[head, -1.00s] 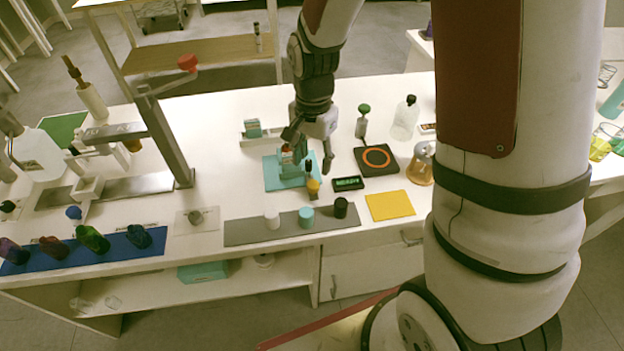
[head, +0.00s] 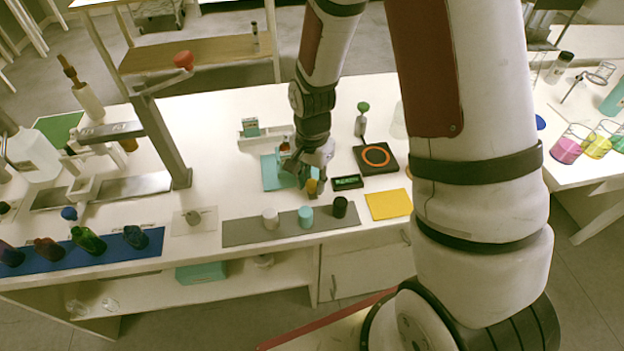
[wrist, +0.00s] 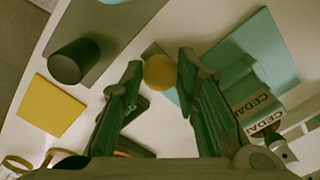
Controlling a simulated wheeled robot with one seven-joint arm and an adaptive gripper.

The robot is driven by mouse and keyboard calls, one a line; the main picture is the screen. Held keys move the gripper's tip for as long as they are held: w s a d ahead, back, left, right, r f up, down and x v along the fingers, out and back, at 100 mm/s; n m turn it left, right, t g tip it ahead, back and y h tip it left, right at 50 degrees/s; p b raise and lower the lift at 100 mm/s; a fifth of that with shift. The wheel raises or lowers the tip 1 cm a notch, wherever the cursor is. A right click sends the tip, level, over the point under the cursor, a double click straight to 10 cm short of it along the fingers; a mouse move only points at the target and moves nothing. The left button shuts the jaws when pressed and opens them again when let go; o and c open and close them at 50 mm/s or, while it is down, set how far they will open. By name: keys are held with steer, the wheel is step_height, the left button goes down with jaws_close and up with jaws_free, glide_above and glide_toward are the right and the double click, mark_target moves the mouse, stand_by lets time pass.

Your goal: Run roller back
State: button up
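A small amber roller bottle with a yellow-orange top (head: 311,187) stands upright on the white bench, just behind the grey strip. In the wrist view its round top (wrist: 159,72) lies between my fingertips. My gripper (head: 314,172) is just above and behind it, and in the wrist view my gripper (wrist: 160,68) has its two fingers spread on either side. Whether either finger touches the bottle is hard to tell. The grey strip (head: 240,232) carries a white cap (head: 270,218), a teal cap (head: 305,216) and a black cap (head: 340,207).
A teal mat (head: 271,172) with a box labelled CEDAR (wrist: 250,104) is close behind my gripper. A small display (head: 347,182), a black pad with an orange ring (head: 376,158) and a yellow mat (head: 388,204) lie to the right. A lever press (head: 160,135) stands left.

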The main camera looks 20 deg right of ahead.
jaws_close()
steer(key=shift+w+a, duration=0.3)
steer(key=shift+a, duration=1.15)
steer(key=shift+w+a, duration=0.25)
steer(key=shift+a, duration=1.25)
steer(key=shift+w+a, duration=0.3)
steer(key=shift+a, duration=1.15)
steer(key=o, duration=0.7)
jaws_free()
steer(key=shift+a, duration=0.1)
steer(key=shift+r, duration=0.1)
step_height(320, 180, up, 12)
